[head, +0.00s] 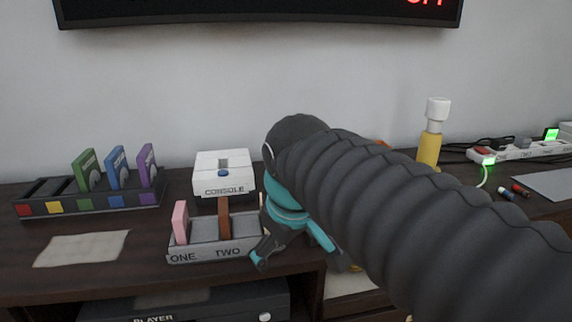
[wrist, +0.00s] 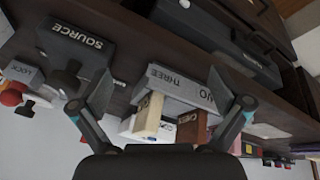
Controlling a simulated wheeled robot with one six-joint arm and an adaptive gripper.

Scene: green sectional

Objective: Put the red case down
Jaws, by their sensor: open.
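I see no plainly red case. A reddish-brown case (head: 223,217) stands upright in the grey tray (head: 200,256) at the compartment labelled TWO. It also shows in the wrist view (wrist: 194,124), and I cannot tell whether it is the red case. A pink case (head: 180,222) stands at ONE. A cream case (wrist: 148,114) stands by the THREE label in the wrist view; my arm hides that end in the head view. My gripper (head: 297,260) is open and empty in front of the tray's right end. In the wrist view its spread fingers (wrist: 172,98) frame the tray.
A dark rack (head: 95,199) with green, blue and purple cases stands left. The white console (head: 223,172) is behind the tray. A yellow bottle (head: 430,150) and power strip (head: 525,150) are right. A black SOURCE box (wrist: 80,48) shows in the wrist view.

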